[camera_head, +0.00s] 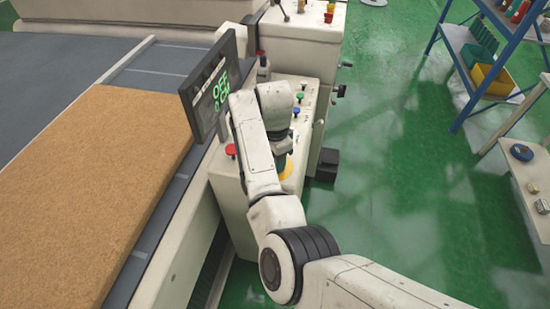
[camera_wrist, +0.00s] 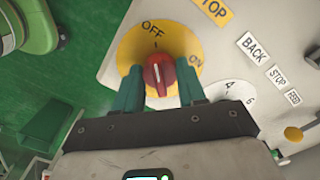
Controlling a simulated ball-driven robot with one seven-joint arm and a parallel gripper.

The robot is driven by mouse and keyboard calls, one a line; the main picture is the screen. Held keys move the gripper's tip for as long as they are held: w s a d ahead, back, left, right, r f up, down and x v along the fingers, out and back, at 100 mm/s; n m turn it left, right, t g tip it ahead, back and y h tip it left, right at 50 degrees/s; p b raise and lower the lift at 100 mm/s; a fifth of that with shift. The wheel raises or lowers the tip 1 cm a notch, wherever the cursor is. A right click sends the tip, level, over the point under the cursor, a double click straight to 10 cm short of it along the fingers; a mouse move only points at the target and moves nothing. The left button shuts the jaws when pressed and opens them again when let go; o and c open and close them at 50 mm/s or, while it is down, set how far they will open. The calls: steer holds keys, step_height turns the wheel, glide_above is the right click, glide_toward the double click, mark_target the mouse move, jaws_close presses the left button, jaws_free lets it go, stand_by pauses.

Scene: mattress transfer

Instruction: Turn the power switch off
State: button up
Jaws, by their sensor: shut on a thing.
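The power switch (camera_wrist: 159,76) is a red rotary knob on a yellow disc (camera_wrist: 134,44) marked OFF and ON. In the wrist view its pale pointer line points up, roughly toward the OFF label. My gripper (camera_wrist: 160,82) has its teal fingers on either side of the knob and is shut on it. In the head view my gripper (camera_head: 284,152) is over the sloped control panel (camera_head: 232,192), and the yellow disc (camera_head: 286,170) shows partly beneath it. The knob is hidden there. The display (camera_head: 213,90) shows green text with OFF on the top line.
STOP, BACK and FEED labels and a numbered white dial (camera_wrist: 233,91) lie near the switch. A red button (camera_head: 231,150) and other coloured buttons are on the panel. A brown mattress (camera_head: 95,185) lies on the conveyor at left. Green floor is open at right before a blue shelf (camera_head: 470,60).

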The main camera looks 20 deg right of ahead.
steer(key=shift+r, duration=0.15)
steer(key=o, duration=1.1)
steer(key=shift+c, duration=0.2)
step_height(320, 180, up, 11)
steer(key=b, duration=0.2)
steer(key=shift+f, duration=0.2)
steer(key=s+d+f+n+h, duration=0.2)
steer(key=s+d+f+n, duration=0.4)
steer(key=s+d+f, duration=0.8)
steer(key=s+a+f+n, duration=0.1)
steer(key=s+a+n, duration=0.1)
steer(key=s, duration=0.6)
steer(key=s+a+f+n+y, duration=0.1)
steer(key=s+n, duration=0.3)
steer(key=s, duration=0.4)
steer(key=s+a+f+n+t, duration=0.1)
steer(key=s+a+f+n, duration=0.2)
steer(key=s, duration=0.5)
steer(key=shift+s+a+y+b, duration=0.15)
steer(key=shift+s+y+b, duration=0.05)
steer(key=shift+y+b, duration=0.2)
